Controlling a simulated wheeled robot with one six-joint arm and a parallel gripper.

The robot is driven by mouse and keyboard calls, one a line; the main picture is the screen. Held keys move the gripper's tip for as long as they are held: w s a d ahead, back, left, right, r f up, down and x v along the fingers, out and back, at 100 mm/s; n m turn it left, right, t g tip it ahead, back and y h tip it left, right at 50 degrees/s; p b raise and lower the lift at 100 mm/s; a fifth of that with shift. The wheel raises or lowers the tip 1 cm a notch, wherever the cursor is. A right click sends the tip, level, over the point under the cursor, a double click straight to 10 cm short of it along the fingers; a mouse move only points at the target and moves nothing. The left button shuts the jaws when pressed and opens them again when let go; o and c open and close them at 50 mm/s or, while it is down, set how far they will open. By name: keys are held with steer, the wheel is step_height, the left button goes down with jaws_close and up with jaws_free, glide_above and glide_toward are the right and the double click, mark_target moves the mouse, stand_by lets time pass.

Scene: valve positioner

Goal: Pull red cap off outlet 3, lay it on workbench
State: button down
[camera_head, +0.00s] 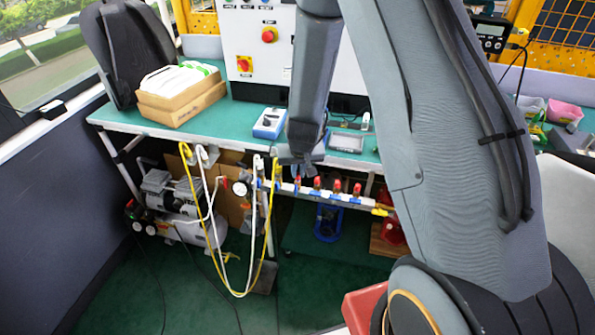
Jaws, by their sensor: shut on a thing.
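A pale manifold rail (327,193) runs below the front edge of the workbench (230,132), carrying several outlets with red caps. One red cap (298,181) shows right under my gripper; others stand to the right, such as one red cap (337,186) and the rightmost red cap (357,189). My gripper (299,168) points down at the rail, at the bench's front edge. It is shut on a red cap, which its fingers mostly hide. I cannot tell the outlet number or whether that cap is off its outlet.
Yellow and white hoses (240,290) hang left of the rail, near a pressure gauge (240,188). Green bench top is bare between the box and the blue device.

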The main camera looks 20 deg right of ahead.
mark_target(298, 175)
steer(key=shift+r+p, duration=0.85)
steer(key=shift+p, duration=0.3)
stand_by(0.9)
steer(key=shift+r+p, duration=1.95)
steer(key=shift+p, duration=0.8)
steer(key=shift+f, duration=0.1)
